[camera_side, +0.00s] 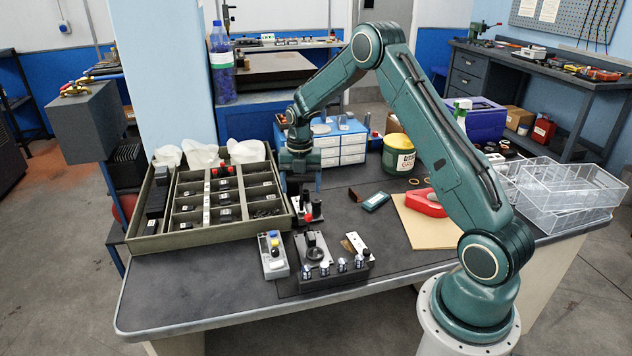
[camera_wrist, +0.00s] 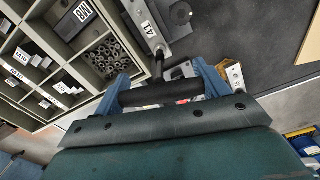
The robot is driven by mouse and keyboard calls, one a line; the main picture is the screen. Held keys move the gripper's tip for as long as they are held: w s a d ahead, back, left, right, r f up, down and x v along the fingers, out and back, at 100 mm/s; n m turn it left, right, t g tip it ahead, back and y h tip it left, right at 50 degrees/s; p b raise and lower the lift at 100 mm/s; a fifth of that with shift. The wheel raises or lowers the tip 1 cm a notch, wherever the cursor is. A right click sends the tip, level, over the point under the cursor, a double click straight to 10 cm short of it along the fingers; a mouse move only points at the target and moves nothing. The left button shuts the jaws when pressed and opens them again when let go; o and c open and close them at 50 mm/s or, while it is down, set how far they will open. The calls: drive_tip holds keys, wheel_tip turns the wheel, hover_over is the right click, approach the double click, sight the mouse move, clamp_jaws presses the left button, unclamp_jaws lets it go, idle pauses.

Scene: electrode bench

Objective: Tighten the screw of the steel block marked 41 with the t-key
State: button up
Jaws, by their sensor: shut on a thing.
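My gripper (camera_wrist: 160,90) is shut on the black handle of the t-key (camera_wrist: 172,91), which lies crosswise between its two blue fingers. The key's thin dark shaft runs from the handle to the near end of the steel block (camera_wrist: 151,28), whose white label reads 41. The shaft's tip is at or close to that end; whether it sits in the screw I cannot tell, and the screw is not clearly visible. In the side view my gripper (camera_side: 302,187) points down just right of the compartment tray, low over the bench; the key is hard to make out there.
The divided tray (camera_side: 200,237) of labelled parts stands close on the left. A grey box with coloured knobs (camera_side: 273,262) and a dark fixture (camera_side: 322,279) stand in front. Dark bench top (camera_side: 200,290) is clear at the front left.

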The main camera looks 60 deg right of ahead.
drive_tip(key=shift+f, duration=0.45)
idle(0.3)
drive_tip(key=shift+o, duration=1.3)
drive_tip(key=shift+c, duration=1.2)
drive_tip(key=shift+m, duration=0.5)
